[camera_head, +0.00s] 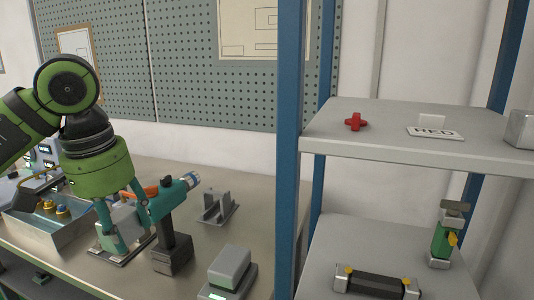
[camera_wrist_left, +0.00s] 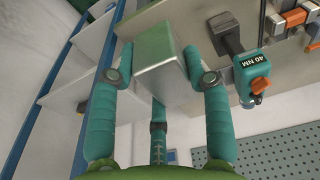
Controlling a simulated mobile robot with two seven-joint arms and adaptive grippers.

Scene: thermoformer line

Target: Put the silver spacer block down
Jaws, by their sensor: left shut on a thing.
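The silver spacer block (camera_head: 122,218) is between the fingers of my left gripper (camera_head: 125,225), over the left part of the bench. In the left wrist view the block (camera_wrist_left: 155,52) shows as a smooth silver box, with a finger of my left gripper (camera_wrist_left: 160,76) on either side. The gripper is shut on it. A flat plate (camera_head: 106,258) lies on the bench below the block; I cannot tell whether the block touches it. The fingers hide part of the block. My right gripper is not in view.
A teal power tool (camera_head: 168,202) stands close right of the gripper. A metal tray (camera_head: 70,236) with brass parts is at left. A grey bracket (camera_head: 217,207) and a grey device (camera_head: 232,268) are farther right. A blue-post shelf (camera_head: 400,150) stands at right.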

